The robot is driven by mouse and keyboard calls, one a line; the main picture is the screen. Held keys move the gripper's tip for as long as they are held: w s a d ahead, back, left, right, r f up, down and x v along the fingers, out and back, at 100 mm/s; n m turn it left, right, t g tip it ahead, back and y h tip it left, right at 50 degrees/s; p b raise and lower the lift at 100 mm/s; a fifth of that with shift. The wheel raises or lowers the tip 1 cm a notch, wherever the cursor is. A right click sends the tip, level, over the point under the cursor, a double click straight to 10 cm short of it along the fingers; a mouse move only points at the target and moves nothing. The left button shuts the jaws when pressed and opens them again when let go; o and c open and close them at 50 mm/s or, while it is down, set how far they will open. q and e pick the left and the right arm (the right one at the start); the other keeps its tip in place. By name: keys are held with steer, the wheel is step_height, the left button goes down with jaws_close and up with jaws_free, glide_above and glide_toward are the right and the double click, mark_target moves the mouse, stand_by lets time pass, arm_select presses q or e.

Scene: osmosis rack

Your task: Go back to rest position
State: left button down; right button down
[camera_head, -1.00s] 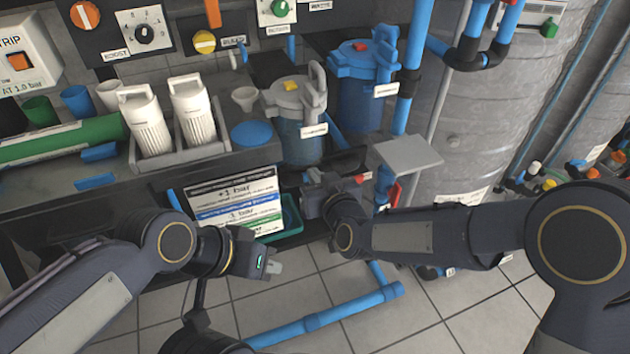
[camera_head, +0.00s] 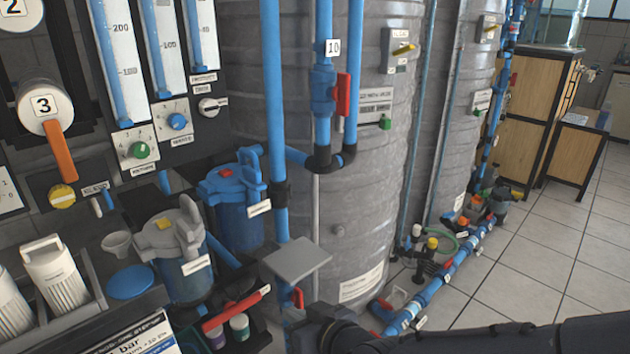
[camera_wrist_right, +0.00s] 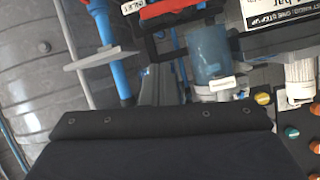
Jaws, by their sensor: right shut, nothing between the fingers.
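My right gripper (camera_head: 305,322) is at the bottom edge of the head view, with my dark forearm coming in from the right. It is shut with nothing held. It is just below a grey square plate (camera_head: 296,260) and close to a red-handled part (camera_head: 235,308), and I cannot tell whether it touches either. Most of it is cut off by the frame. In the right wrist view a dark housing fills the lower middle and hides much of the scene. My left gripper is not in view.
A blue-lidded canister (camera_head: 237,205) and a grey-lidded canister (camera_head: 178,260) stand at the left. Big grey tanks (camera_head: 345,200) and blue pipes are behind the arm. A low blue pipe with valves (camera_head: 440,280) runs along the floor. Tiled floor (camera_head: 540,260) is clear at the right.

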steer(key=s+d+r+m+g+h, duration=0.1)
steer(key=s+d+m+h, duration=0.3)
steer(key=d, duration=1.2)
steer(key=s+d+f+m+g+h, duration=0.1)
steer(key=s+d+m+g, duration=0.1)
steer(key=s+d, duration=0.4)
steer(key=s+d+f+m+g, duration=0.1)
steer(key=s+d+m, duration=0.15)
steer(key=s, duration=0.55)
step_height(320, 180, up, 29)
steer(key=p, duration=2.9)
steer(key=shift+s+d+n+p, duration=0.3)
steer(key=shift+d+n, duration=0.1)
steer(key=shift+n, duration=0.05)
